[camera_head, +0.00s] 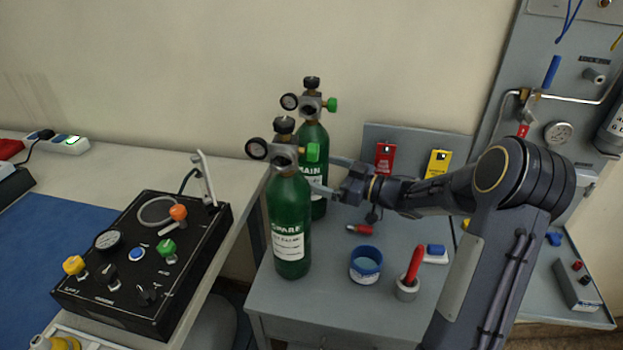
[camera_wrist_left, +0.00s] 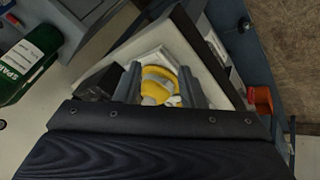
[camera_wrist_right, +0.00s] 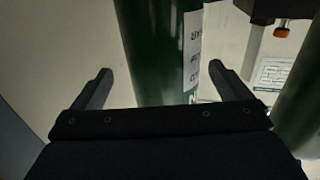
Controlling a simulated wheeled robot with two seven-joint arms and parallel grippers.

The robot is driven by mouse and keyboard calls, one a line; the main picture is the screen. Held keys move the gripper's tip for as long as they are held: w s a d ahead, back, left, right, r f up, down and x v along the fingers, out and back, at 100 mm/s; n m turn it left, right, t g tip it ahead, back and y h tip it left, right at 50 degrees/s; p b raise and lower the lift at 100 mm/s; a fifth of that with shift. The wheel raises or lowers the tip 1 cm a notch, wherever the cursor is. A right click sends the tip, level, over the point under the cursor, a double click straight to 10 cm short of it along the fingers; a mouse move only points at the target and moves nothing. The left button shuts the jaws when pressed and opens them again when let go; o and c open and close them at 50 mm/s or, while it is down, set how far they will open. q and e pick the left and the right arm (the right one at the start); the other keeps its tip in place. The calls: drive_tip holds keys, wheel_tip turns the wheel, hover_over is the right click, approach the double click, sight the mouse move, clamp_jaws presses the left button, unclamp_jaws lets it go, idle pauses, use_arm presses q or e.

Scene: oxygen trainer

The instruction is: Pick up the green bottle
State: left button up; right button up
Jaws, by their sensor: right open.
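Two green bottles with black-and-metal valves stand upright in the head view. The bottle labelled SPARE (camera_head: 291,252) is in front, and the MAIN bottle (camera_head: 318,140) stands behind, partly hidden by it. My right gripper (camera_head: 326,175) reaches in from the right, open, with its fingers on either side of the MAIN bottle. In the right wrist view a green bottle (camera_wrist_right: 160,60) stands between the spread fingers; contact is unclear. My left gripper (camera_wrist_left: 160,85) shows only in its wrist view, fingers apart with a yellow-and-white item (camera_wrist_left: 157,86) between or beyond them.
A blue cup (camera_head: 366,278) and a red-handled tool in a holder (camera_head: 407,290) stand on the grey cabinet right of the SPARE bottle. A black control panel (camera_head: 120,300) lies on the left table. A gap separates table and cabinet.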

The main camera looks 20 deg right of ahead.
sight(308, 168)
drive_tip(key=x, duration=0.4)
drive_tip(key=shift+w+a, duration=0.1)
drive_tip(key=shift+a, duration=0.3)
drive_tip(key=c, duration=2.1)
drive_tip(key=shift+r, duration=0.25)
